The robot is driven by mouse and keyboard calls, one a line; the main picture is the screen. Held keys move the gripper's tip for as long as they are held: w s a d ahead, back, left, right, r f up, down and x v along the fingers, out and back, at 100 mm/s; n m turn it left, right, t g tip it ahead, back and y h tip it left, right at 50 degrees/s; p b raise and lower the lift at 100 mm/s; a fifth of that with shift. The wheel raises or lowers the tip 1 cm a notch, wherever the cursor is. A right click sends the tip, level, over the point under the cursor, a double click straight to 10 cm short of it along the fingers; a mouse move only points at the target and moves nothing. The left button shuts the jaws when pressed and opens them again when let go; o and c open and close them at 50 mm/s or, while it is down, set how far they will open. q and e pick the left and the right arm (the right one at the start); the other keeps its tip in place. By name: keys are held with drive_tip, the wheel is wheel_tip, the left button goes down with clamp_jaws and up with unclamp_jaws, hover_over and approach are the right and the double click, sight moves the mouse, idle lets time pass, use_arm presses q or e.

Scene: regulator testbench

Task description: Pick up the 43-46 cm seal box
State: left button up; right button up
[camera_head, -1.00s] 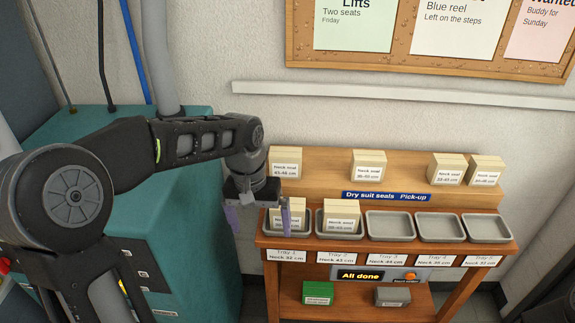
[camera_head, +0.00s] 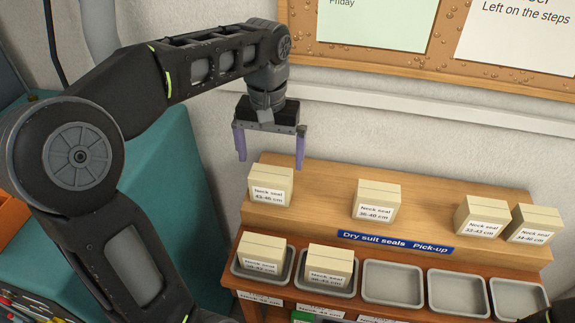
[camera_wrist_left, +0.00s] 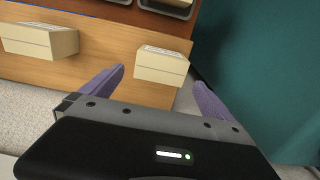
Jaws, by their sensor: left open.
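The 43-46 cm neck seal box (camera_head: 271,186) is a cream box with a white label. It stands at the left end of the upper wooden shelf. My left gripper (camera_head: 270,160) is open and empty, pointing down above and slightly behind this box in the head view. In the left wrist view, the box (camera_wrist_left: 161,67) shows between and beyond the two purple fingers of the gripper (camera_wrist_left: 159,77), apart from them. My right gripper is not in view.
More seal boxes stand on the shelf: one mid-shelf (camera_head: 376,201) and two at the right (camera_head: 482,217). Below, the two left trays hold boxes (camera_head: 262,254); the trays to the right (camera_head: 393,284) are empty. A wall rail (camera_head: 400,115) runs behind.

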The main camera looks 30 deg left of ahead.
sight(271, 173)
use_arm(q)
drive_tip(key=shift+s+r, duration=0.1)
drive_tip(key=shift+s, duration=0.05)
drive_tip(key=shift+f, duration=1.35)
drive_tip(key=shift+f+p, duration=0.65)
drive_tip(key=shift+f, duration=1.95)
drive_tip(key=c, duration=1.3)
